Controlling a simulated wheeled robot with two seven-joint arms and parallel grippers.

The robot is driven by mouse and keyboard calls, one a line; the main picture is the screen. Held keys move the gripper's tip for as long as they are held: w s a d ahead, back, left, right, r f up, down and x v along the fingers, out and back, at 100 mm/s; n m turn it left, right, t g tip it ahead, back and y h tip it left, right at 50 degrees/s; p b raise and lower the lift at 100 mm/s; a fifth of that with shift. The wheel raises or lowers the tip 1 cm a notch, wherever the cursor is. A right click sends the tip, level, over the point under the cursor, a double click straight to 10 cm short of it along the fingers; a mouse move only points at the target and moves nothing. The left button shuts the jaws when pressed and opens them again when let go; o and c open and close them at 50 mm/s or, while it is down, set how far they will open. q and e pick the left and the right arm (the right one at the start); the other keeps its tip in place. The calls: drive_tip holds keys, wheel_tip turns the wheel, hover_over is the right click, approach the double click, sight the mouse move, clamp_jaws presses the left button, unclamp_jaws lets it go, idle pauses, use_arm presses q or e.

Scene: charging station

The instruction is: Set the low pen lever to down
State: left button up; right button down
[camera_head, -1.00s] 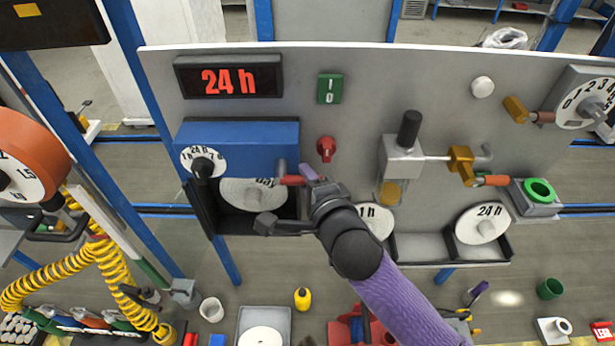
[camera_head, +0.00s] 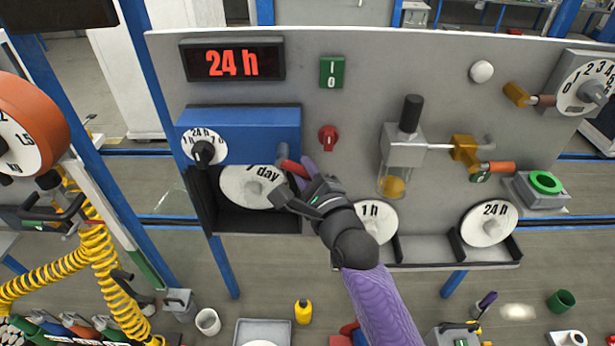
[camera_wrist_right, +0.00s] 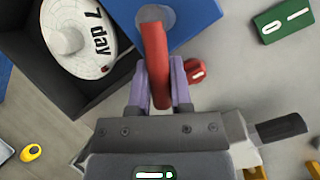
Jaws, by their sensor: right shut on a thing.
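The pen lever (camera_head: 291,167) is a red-handled lever at the lower right corner of the blue box (camera_head: 240,130). It slopes down to the right from its grey pivot, partly hidden by my fingers. My right gripper (camera_head: 297,176) is at the lever with its purple fingers. In the right wrist view, the red lever (camera_wrist_right: 155,58) runs between the two purple fingers of my right gripper (camera_wrist_right: 155,88), which is shut on it. The grey pivot (camera_wrist_right: 155,14) shows at the lever's far end. My left gripper is not in view.
A "7 day" disc (camera_head: 250,187) sits in the black tray left of the gripper. A red knob (camera_head: 328,137) and a green switch (camera_head: 331,72) are on the panel above. A "1 h" disc (camera_head: 376,222) is close to my right wrist. A glass-cupped valve (camera_head: 403,150) stands further right.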

drive_tip(key=shift+a+f+m+t+b, duration=0.2)
drive_tip(key=shift+f+m+t+b, duration=0.2)
drive_tip(key=shift+m+b, duration=0.4)
drive_tip(key=c, duration=0.5)
unclamp_jaws()
drive_tip(key=shift+c, duration=0.2)
drive_tip(key=shift+r, duration=0.1)
drive_tip(key=v, duration=1)
